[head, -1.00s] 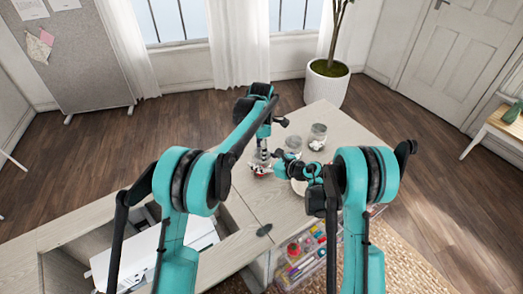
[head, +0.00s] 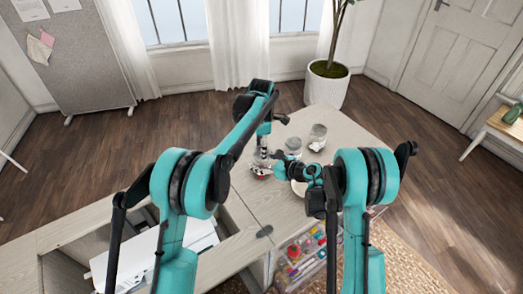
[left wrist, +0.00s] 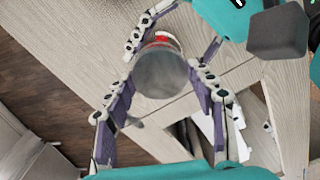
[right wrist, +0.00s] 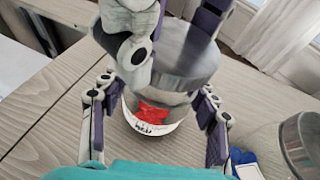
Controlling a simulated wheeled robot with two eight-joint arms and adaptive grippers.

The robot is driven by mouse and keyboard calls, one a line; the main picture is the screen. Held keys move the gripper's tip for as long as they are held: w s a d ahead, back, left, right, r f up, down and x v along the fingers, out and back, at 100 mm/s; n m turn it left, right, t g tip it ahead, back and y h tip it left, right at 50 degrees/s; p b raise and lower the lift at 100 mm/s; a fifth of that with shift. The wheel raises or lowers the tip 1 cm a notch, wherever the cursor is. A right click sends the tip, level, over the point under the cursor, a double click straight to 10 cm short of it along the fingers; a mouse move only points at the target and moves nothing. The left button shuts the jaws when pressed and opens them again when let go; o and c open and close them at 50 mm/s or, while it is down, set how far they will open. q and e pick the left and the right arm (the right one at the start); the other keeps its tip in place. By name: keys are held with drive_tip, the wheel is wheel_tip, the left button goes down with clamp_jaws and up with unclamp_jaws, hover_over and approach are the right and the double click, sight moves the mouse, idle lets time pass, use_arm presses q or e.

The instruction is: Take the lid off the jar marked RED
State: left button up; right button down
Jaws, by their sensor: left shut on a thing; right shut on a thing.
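The jar marked RED (right wrist: 152,124) stands on the cabinet top, with a white label and red contents. My right gripper (right wrist: 160,112) is shut around the jar body. Its silver lid (right wrist: 190,58) is above the body, and the lid's round top (left wrist: 160,74) fills the middle of the left wrist view. My left gripper (left wrist: 166,58) is shut on the lid, with fingers on both sides. I cannot tell whether the lid is still seated or apart from the rim. In the head view the jar is mostly hidden by the grippers.
Two other glass jars (head: 293,145) (head: 318,131) stand close to the right on the cabinet top (head: 335,116). A pale round dish (head: 299,188) is partly hidden behind my right arm. A clear drawer of coloured supplies (head: 303,258) is below the front edge. An open recess lies at front left.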

use_arm(q)
drive_tip(key=shift+r, duration=0.25)
drive_tip(key=shift+r, duration=0.1)
drive_tip(key=shift+r, duration=1.9)
use_arm(e)
drive_tip(key=shift+c, duration=1.9)
unclamp_jaws()
